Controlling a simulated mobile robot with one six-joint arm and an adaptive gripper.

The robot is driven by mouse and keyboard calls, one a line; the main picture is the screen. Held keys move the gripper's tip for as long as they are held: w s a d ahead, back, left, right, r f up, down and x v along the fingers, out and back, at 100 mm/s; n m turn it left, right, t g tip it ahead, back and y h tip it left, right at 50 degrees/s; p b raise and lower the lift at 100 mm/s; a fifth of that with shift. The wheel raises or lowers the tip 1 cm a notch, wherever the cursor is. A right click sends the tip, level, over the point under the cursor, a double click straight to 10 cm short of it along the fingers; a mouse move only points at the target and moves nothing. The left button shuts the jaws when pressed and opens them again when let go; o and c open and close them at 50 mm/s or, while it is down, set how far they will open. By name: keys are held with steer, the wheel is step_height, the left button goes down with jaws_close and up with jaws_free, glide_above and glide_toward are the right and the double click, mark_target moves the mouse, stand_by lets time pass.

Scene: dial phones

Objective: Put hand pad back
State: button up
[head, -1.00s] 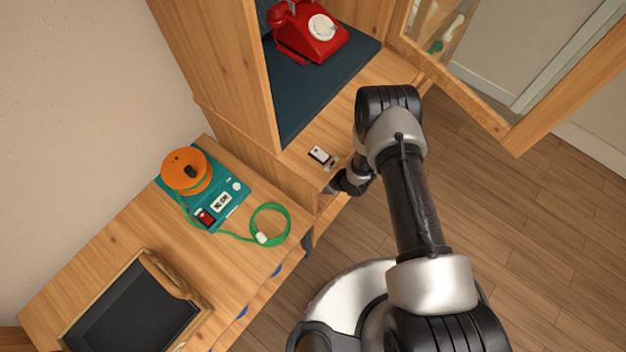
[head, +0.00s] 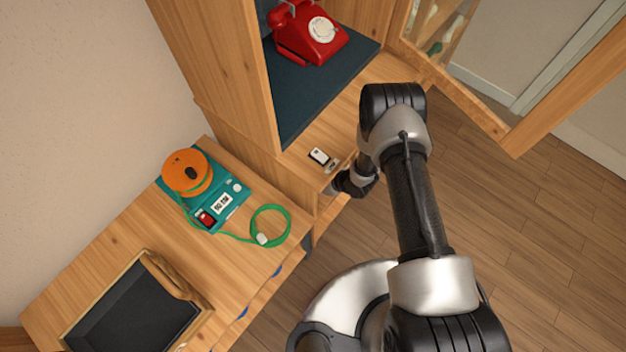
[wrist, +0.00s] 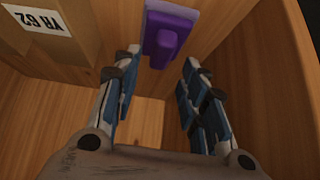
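A purple pad with a raised, block-like grip (wrist: 168,38), likely the hand pad, is at the top middle of the wrist view, against a wooden surface. My gripper (wrist: 158,64) is open, with its two blue-and-grey fingers apart and nothing between them. The purple pad lies beyond the fingertips, roughly in line with the gap. I cannot tell how far off it is. In the head view the arm reaches to the cabinet's front edge; the gripper itself and the purple pad are hidden there.
Wooden walls surround the gripper, one block bearing a white label (wrist: 40,18). The cabinet holds a red dial phone (head: 308,36) on a dark mat (head: 298,98); its door (head: 470,105) stands open. A small white-and-black item (head: 319,156) lies near the front edge. A cable reel (head: 187,170) and a tray (head: 190,325) occupy the lower table.

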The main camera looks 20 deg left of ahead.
steer(key=p+v, duration=0.3)
steer(key=v, duration=0.7)
steer(key=shift+d+r, duration=0.15)
steer(key=shift+r, duration=0.1)
